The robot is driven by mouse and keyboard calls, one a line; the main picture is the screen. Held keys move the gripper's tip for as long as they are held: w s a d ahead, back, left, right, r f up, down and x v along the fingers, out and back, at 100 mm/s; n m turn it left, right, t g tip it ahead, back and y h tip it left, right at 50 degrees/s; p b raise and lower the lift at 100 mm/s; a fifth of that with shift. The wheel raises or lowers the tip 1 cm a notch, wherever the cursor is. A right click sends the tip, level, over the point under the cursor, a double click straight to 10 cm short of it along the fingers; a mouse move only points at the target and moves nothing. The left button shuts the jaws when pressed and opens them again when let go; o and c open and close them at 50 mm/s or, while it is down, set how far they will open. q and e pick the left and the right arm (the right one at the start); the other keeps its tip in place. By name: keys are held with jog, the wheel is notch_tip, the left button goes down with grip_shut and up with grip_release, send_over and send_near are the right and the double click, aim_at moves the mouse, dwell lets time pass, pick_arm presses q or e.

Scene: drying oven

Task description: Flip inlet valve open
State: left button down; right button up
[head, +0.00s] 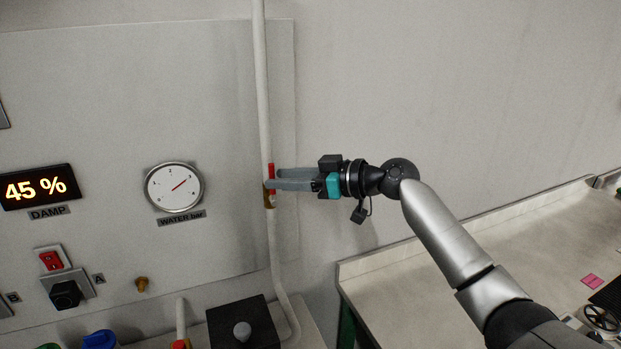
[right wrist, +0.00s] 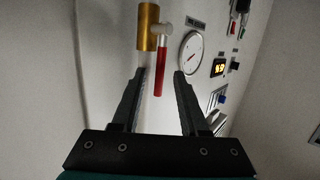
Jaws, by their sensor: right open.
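The inlet valve has a brass body (head: 269,200) on the white vertical pipe and a red lever (head: 271,170). The lever points up along the pipe in the head view. My right gripper (head: 273,179) reaches the valve from the right, its fingers pointing left and partly covering it. In the right wrist view, the brass body (right wrist: 148,27) is at the top and the red lever (right wrist: 161,78) hangs between the lines of the two fingertips. My right gripper (right wrist: 160,73) is open, with a gap on both sides of the lever. My left gripper is out of view.
A water gauge (head: 174,187) and a 45 % damp display (head: 38,187) are on the panel to the left. A red switch (head: 51,260) and a black knob (head: 66,294) sit below. A black box (head: 242,324) stands near the pipe's foot. A bench (head: 420,285) is at right.

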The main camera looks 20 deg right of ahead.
jog(key=b+v, duration=0.4)
jog(key=v, duration=1.1)
jog(key=shift+a, duration=0.1)
